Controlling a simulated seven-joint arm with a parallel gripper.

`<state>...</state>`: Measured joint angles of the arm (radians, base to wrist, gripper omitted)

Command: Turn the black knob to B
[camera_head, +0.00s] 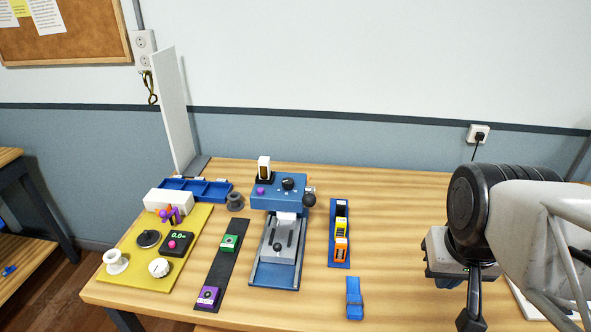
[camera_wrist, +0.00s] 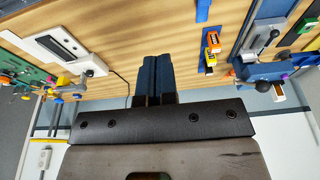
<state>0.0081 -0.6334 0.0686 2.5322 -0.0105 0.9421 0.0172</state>
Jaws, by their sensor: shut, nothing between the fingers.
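A black knob (camera_head: 288,183) sits on top of the blue press-like machine (camera_head: 265,196) at the middle of the table. Its pointer and any letters are too small to read. My gripper (camera_head: 470,320) is far to the right of the machine, partly cut off by the lower edge. In the wrist view its dark fingers (camera_wrist: 157,75) are together and empty, over bare table. The machine (camera_wrist: 268,71) shows at the right there.
A yellow board (camera_head: 135,274) with dials and a display lies at the left. A dark strip (camera_head: 216,268) carries green and purple blocks. A blue holder (camera_head: 339,262) and a blue block (camera_head: 354,298) lie right of the machine. The table between these and my arm is clear.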

